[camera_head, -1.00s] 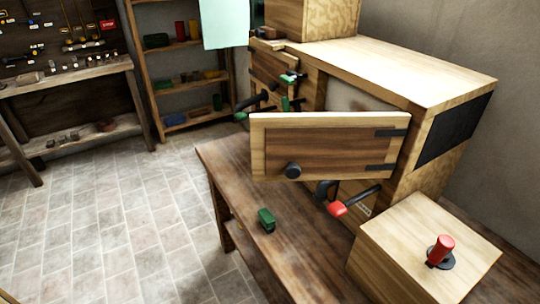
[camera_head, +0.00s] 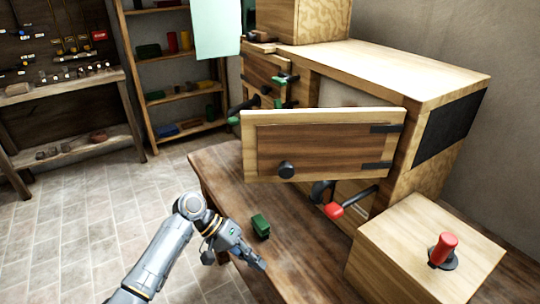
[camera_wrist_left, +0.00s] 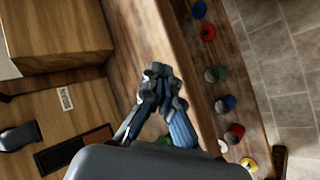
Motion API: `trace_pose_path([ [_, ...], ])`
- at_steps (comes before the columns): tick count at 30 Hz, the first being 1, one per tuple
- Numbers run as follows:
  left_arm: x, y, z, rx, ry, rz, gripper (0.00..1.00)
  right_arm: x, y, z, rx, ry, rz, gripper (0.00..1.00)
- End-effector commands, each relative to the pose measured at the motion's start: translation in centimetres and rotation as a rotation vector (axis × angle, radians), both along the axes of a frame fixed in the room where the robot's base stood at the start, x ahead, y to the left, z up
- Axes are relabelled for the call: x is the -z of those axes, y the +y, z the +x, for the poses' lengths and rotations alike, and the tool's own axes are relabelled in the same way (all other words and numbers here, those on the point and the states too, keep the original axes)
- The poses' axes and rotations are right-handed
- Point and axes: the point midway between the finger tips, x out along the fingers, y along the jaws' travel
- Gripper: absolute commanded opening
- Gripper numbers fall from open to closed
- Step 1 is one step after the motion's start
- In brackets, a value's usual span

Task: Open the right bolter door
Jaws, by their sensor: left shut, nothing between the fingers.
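The right bolter door (camera_head: 325,146) is a framed wooden panel with a round black knob (camera_head: 286,170). It stands swung out from the cabinet (camera_head: 400,65), held at its right edge by black hinges (camera_head: 380,166). A pale opening shows behind it. My left gripper (camera_head: 258,264) is low over the bench, in front of and below the door and apart from it. In the wrist view the left gripper's fingers (camera_wrist_left: 158,88) are together with nothing between them. My right gripper is not in view.
A small green block (camera_head: 260,226) sits on the bench (camera_head: 220,165) close to my left gripper. A red-handled lever (camera_head: 335,210) juts out below the door. A wooden box (camera_head: 400,248) with a red knob (camera_head: 443,248) stands at right. Floor at left is clear.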

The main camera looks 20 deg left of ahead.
Motion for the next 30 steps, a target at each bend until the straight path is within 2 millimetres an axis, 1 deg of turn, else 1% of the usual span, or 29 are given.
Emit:
trace_pose_path([
  [1,-3.2,1.3,2.5,-0.028,0.004,-0.079,0.0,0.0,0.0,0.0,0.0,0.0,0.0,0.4],
  [2,-5.1,1.9,3.7,-0.042,0.009,-0.137,0.0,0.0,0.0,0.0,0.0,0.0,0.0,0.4],
  [3,-7.8,2.8,5.2,-0.06,0.014,-0.212,0.0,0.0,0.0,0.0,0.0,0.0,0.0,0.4],
  [5,-12.0,4.3,7.1,-0.082,0.014,-0.324,0.0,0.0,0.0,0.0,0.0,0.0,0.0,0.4],
  [6,-14.7,5.3,8.1,-0.095,0.011,-0.397,0.0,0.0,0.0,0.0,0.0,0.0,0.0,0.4],
  [8,-18.5,6.8,9.3,-0.11,0.002,-0.496,0.0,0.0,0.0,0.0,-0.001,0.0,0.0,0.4],
  [9,-20.7,7.8,9.9,-0.117,-0.005,-0.553,0.0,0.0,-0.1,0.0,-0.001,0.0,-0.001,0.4],
  [12,-24.8,9.6,10.6,-0.125,-0.02,-0.664,0.0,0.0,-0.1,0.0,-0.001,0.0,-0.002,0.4],
  [15,-27.0,10.6,10.9,-0.125,-0.03,-0.721,0.0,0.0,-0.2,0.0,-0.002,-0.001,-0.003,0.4],
  [17,-27.5,10.6,11.0,-0.125,-0.032,-0.734,0.0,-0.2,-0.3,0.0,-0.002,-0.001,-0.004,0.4],
  [20,-27.6,9.7,11.1,-0.124,-0.031,-0.737,0.0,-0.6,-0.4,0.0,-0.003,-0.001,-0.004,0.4],
  [23,-27.8,8.0,11.3,-0.122,-0.031,-0.737,0.0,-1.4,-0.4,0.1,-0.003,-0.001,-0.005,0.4],
  [30,-27.8,2.8,12.2,-0.122,-0.029,-0.737,0.0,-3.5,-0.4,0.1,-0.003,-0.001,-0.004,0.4],
])
